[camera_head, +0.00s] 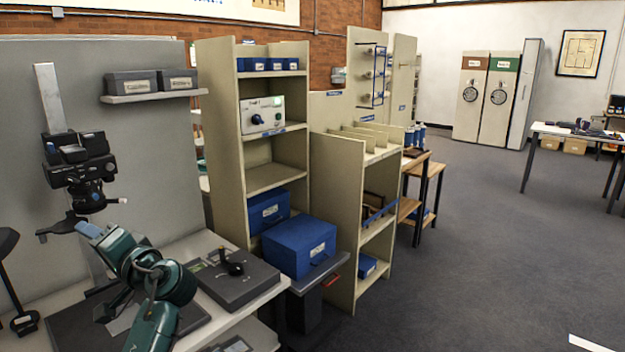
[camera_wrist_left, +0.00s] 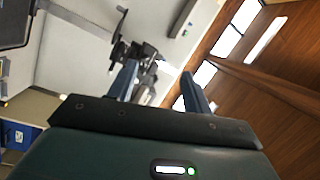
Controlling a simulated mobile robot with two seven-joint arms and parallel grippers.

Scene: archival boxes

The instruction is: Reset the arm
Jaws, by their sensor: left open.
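My left arm is green and comes in at the lower left of the head view, above the grey workbench. Its gripper (camera_head: 90,229) points up and left, close in the picture to the black device on a stand (camera_head: 80,160). I cannot tell how far apart they are. In the left wrist view the two blue-grey fingers of the gripper (camera_wrist_left: 160,82) stand apart with nothing held between them. The black device also shows beyond the fingers in that view (camera_wrist_left: 134,50). My right gripper is not in view.
A grey box with a black handle (camera_head: 233,278) lies on the workbench right of my arm. Beside it stand a blue box (camera_head: 299,247) and beige shelves (camera_head: 222,130). A black lamp-like stand (camera_head: 8,270) is at the far left. Open carpet (camera_head: 470,240) lies right.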

